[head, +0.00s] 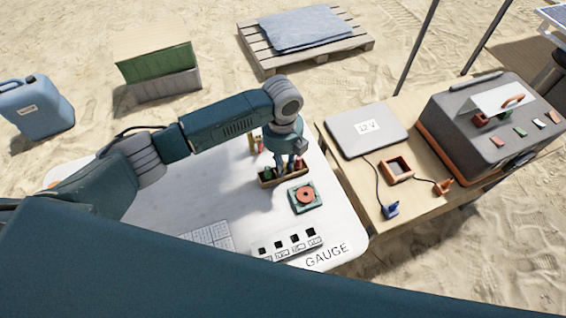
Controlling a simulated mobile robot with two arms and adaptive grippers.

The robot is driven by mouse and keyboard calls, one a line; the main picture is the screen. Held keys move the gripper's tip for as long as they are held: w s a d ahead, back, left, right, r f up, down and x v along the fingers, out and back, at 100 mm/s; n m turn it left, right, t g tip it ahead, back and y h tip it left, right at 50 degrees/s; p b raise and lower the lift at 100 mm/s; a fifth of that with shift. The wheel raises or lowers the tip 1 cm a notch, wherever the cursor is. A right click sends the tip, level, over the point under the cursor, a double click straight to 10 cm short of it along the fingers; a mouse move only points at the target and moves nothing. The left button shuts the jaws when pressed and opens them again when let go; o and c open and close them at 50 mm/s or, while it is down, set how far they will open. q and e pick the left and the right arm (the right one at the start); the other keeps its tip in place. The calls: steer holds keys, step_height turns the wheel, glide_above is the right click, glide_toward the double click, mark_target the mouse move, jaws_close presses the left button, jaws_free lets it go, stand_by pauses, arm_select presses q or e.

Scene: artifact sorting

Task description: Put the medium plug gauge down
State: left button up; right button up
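My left gripper (288,168) points down at a small wooden rack (272,182) on the white table. Its fingers reach in among small coloured handles there, a green one (267,171) on the left and a red one (299,163) on the right. These look like plug gauges, but they are too small to tell which is the medium one. Whether the fingers are open or hold a gauge is not clear, since the gripper hides the middle of the rack. My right gripper is not in view.
A green block with an orange disc (305,195) sits just right of the rack. A pale holder with dark square holes (287,243) stands by the "GAUGE" label. A wooden side table (443,211) carries a laptop (367,130) and a grey case (490,130). The white table's middle is clear.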

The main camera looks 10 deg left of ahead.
arm_select(q)
step_height(320, 180, up, 12)
steer(key=b, duration=0.1)
steer(key=shift+r, duration=0.2)
stand_by(0.3)
stand_by(0.5)
